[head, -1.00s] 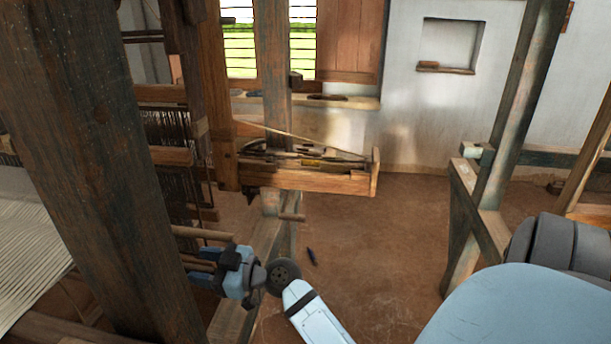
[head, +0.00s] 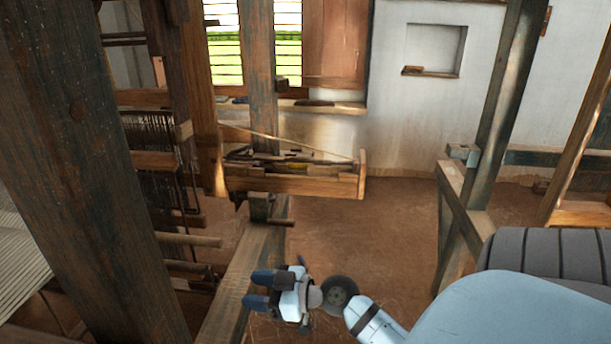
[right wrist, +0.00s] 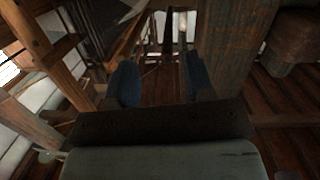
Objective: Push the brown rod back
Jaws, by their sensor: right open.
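Several brown wooden rods stick out to the right from the loom, low behind the big dark post in the head view. The upper rod (head: 190,240) and the one just below it (head: 187,267) show their ends. I cannot tell for sure which one the task names. My right gripper (head: 258,290) is to the right of these rod ends and apart from them. Its two blue fingers point left, spread with nothing between them. They also show in the right wrist view (right wrist: 162,80), open and empty. My left gripper is not in view.
A thick dark post (head: 95,150) stands close at left, beside the white warp (head: 25,265). A wooden tray (head: 290,185) with tools is beyond the gripper. A low beam (head: 240,285) runs under it. Bare floor (head: 370,235) lies right, before another frame post (head: 495,130).

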